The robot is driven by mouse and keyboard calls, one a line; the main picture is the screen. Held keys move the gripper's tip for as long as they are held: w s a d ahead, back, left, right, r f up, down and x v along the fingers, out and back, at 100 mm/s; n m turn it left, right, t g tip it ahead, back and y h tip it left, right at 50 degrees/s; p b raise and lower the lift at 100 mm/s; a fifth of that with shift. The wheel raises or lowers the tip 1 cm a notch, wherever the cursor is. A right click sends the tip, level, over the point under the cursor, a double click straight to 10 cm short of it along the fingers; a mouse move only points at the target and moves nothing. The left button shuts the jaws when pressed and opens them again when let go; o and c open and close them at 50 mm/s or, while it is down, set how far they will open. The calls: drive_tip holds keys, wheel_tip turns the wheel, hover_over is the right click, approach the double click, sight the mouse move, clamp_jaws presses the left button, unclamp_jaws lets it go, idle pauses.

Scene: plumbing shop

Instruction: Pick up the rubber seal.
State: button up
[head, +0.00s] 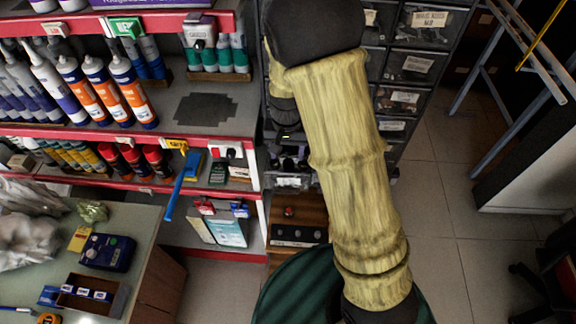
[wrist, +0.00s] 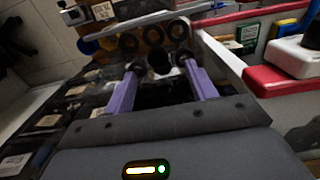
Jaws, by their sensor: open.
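Several black rubber seals show in the wrist view. One dark seal (wrist: 160,62) lies between the fingertips, and three ring-shaped ones (wrist: 153,35) stand in a row just beyond, against a brown surface. My gripper (wrist: 161,70) has its two purple fingers spread on either side of the near seal. Whether they touch it cannot be told. In the head view my gripper (head: 289,160) is small and dark beside the drawer cabinet, partly hidden by my sleeved arm; the seals cannot be made out there.
A red-edged shelf (head: 120,187) with bottles stands at left. A drawer cabinet (head: 405,65) is behind my arm. A wooden box (head: 298,213) sits low below the gripper. In the wrist view, a pale panel and red shelf edge (wrist: 280,82) are close on the right.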

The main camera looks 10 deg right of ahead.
sight(288, 168)
drive_tip(key=shift+w+d+f+p, duration=0.1)
drive_tip(key=shift+f+p, duration=0.4)
drive_tip(key=shift+f, duration=0.85)
drive_tip(key=shift+d+f+p, duration=0.1)
drive_tip(key=shift+f+p, duration=0.35)
drive_tip(key=shift+f, duration=0.85)
drive_tip(key=c, duration=1)
drive_tip(key=shift+c, duration=0.2)
drive_tip(key=shift+r, duration=0.1)
wheel_tip(288, 168, up, 7)
drive_tip(key=b, duration=0.2)
drive_tip(key=s+a+b, duration=0.1)
drive_tip(key=s+b, duration=0.1)
drive_tip(key=s, duration=0.7)
drive_tip(key=s+a+b, duration=0.1)
drive_tip(key=s+a, duration=0.1)
drive_tip(key=s, duration=0.6)
drive_tip(key=shift+s+a+b, duration=0.25)
drive_tip(key=shift+s+b, duration=0.1)
